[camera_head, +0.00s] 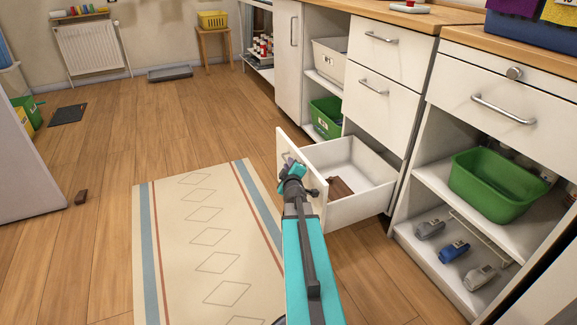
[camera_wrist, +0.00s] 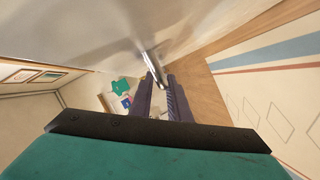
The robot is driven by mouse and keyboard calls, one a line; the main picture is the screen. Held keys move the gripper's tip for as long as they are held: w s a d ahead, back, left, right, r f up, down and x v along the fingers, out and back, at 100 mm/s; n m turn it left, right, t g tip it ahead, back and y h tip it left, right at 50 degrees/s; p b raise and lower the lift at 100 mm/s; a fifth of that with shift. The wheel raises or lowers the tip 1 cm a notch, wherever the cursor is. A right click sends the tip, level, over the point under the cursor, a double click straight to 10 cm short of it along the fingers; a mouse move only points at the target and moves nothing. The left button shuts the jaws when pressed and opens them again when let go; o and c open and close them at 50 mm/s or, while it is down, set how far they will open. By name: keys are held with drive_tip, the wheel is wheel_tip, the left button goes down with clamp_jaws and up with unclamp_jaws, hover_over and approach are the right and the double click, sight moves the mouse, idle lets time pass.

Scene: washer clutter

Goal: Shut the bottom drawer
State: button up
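The bottom drawer (camera_head: 362,207) is pulled far out of its cabinet, under two closed drawers. In the wrist view the two dark fingers of my gripper (camera_wrist: 160,82) are a small gap apart. The drawer's metal handle (camera_wrist: 151,66) reaches into or just beyond that gap. I cannot tell whether the fingers press on it.
A patterned rug (camera_head: 205,235) lies left of my arm on the wood floor. An open shelf unit with a green bin (camera_head: 495,185) stands right of the drawer. Another green bin (camera_head: 326,117) sits behind the drawer front. A small brown block (camera_head: 81,197) lies on the floor at left.

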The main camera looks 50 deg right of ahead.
drive_tip(key=shift+w+d+f, duration=0.15)
drive_tip(key=shift+w+d, duration=0.15)
drive_tip(key=shift+w, duration=0.1)
clamp_jaws()
idle(1.4)
